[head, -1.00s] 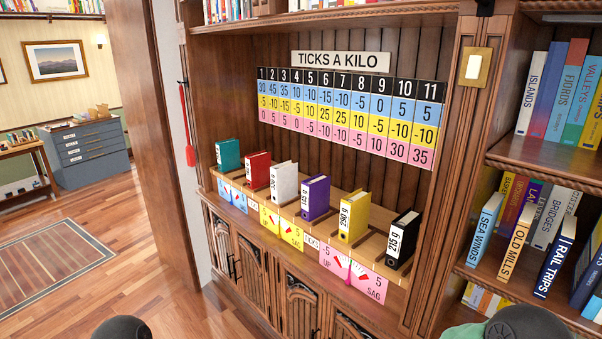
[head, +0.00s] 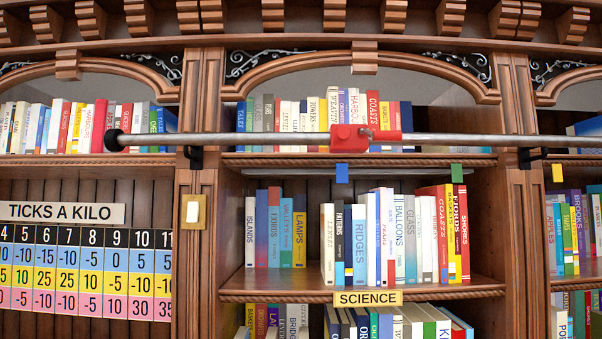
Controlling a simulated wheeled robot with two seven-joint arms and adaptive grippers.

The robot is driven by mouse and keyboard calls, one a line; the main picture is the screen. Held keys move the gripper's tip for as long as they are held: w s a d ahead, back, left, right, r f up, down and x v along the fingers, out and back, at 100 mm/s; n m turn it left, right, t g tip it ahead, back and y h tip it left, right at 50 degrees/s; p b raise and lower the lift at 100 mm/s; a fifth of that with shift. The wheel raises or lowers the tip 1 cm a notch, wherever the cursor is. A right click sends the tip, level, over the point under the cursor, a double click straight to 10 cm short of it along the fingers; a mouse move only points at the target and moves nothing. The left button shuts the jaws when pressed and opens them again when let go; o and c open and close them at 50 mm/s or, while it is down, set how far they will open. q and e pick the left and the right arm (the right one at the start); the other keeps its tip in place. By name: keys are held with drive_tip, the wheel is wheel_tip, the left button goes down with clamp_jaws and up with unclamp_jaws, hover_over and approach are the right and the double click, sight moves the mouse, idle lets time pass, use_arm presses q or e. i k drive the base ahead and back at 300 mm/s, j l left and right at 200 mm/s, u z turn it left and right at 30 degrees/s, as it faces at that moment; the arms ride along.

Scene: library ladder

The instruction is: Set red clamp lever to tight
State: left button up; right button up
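A red clamp (head: 349,138) sits around the horizontal metal rail in front of the upper shelf, near the middle of the head view. Its red lever (head: 383,135) sticks out to the right along the rail, with a small round part where it meets the clamp block. I cannot tell from this view whether the lever stands at tight. Neither of my grippers shows in the head view.
The metal rail (head: 250,140) runs across the bookcase on dark brackets, with a black end stop (head: 115,140) at left. Blue (head: 342,173), green (head: 457,173) and yellow (head: 557,173) tabs hang below it. A SCIENCE label (head: 368,298) and a light switch (head: 192,211) also show.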

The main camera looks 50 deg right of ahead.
sight(376, 135)
drive_tip(key=j+z, duration=0.15)
drive_tip(key=z, duration=1.9)
drive_tip(key=l, duration=0.1)
